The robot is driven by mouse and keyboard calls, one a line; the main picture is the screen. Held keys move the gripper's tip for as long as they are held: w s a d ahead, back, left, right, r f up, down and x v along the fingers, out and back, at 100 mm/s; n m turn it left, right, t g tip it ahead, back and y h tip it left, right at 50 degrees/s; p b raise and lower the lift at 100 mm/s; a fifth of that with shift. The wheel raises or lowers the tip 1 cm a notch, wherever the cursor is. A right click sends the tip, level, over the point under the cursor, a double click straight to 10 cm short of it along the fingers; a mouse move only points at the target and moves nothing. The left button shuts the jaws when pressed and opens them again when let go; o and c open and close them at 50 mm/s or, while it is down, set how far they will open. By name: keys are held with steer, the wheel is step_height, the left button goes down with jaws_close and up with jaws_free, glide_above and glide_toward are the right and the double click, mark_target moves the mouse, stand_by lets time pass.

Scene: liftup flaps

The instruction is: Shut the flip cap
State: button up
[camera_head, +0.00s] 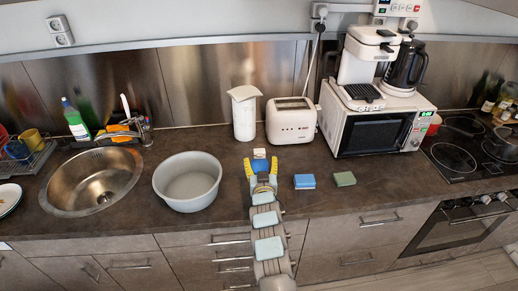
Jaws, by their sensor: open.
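A white canister (244,116) stands upright at the back of the counter, left of the toaster. Its white cap (244,92) is on top and looks slightly tilted; I cannot tell how far open it is. My gripper (260,164) is in front of the canister and a little to its right, apart from it. Its yellow fingers are spread open, and no held object is visible. A small white and brown item (259,153) shows just beyond the fingers; I cannot tell what it is.
A toaster (291,121) stands right of the canister, and a grey basin (187,181) is to the front left. A blue sponge (304,181) and a green sponge (344,178) lie right of my gripper. A microwave (374,123) stands further right.

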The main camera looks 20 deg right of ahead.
mark_target(260, 155)
steer(key=shift+x, duration=0.8)
steer(key=shift+w+d, duration=0.15)
steer(key=shift+w, duration=0.2)
steer(key=shift+w+b, duration=0.3)
steer(key=shift+b, duration=0.1)
steer(key=shift+b+x, duration=1.1)
steer(key=shift+x, duration=0.65)
steer(key=shift+w+d, duration=0.2)
steer(key=shift+w, duration=0.15)
jaws_close()
